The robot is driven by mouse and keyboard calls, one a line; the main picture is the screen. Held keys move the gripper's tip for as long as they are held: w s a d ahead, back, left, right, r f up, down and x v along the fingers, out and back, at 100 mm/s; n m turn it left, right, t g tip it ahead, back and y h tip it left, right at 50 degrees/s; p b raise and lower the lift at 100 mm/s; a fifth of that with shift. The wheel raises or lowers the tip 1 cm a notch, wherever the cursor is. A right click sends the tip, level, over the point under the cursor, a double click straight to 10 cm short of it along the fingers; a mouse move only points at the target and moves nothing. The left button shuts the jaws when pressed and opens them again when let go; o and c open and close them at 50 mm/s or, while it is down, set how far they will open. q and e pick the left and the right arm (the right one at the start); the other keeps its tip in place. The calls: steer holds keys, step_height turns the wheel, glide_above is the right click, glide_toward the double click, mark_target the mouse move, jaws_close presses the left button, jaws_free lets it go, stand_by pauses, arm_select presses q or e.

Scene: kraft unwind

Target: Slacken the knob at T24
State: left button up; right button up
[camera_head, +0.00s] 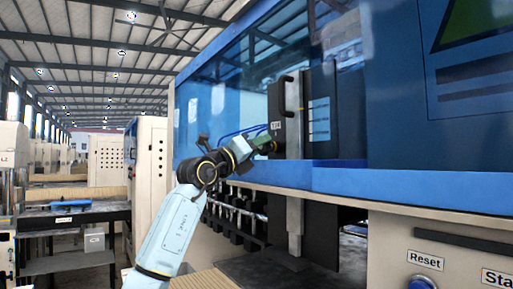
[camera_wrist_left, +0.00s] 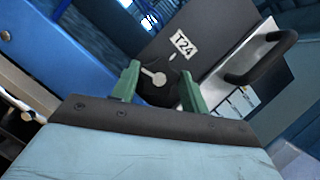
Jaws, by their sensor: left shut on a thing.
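The T24 label (camera_head: 276,125) is on a dark plate of the blue machine in the head view. It also shows, tilted, in the left wrist view (camera_wrist_left: 184,45). Below the label is the dark round knob (camera_wrist_left: 153,88), with a pale pointer mark on its face. My left gripper (camera_head: 267,147) is at the plate just below the label. In the wrist view its two green fingers (camera_wrist_left: 160,90) stand on either side of the knob and are shut on it. The knob is mostly hidden behind the gripper in the head view. My right gripper is not in view.
A dark handle (camera_wrist_left: 262,58) sticks out from a metal bar beside the plate. Blue cables (camera_head: 243,131) run behind my left gripper. A row of dark blocks (camera_head: 235,220) hangs below. Reset (camera_head: 426,260) and another labelled control are at the lower right.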

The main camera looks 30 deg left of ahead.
arm_select(q)
steer(key=shift+r+n+y, duration=0.1)
steer(key=shift+n+y, duration=0.5)
steer(key=shift+n, duration=0.7)
steer(key=o, duration=1)
steer(key=shift+w+d, duration=0.1)
steer(key=shift+w, duration=0.05)
steer(key=shift+m, duration=0.3)
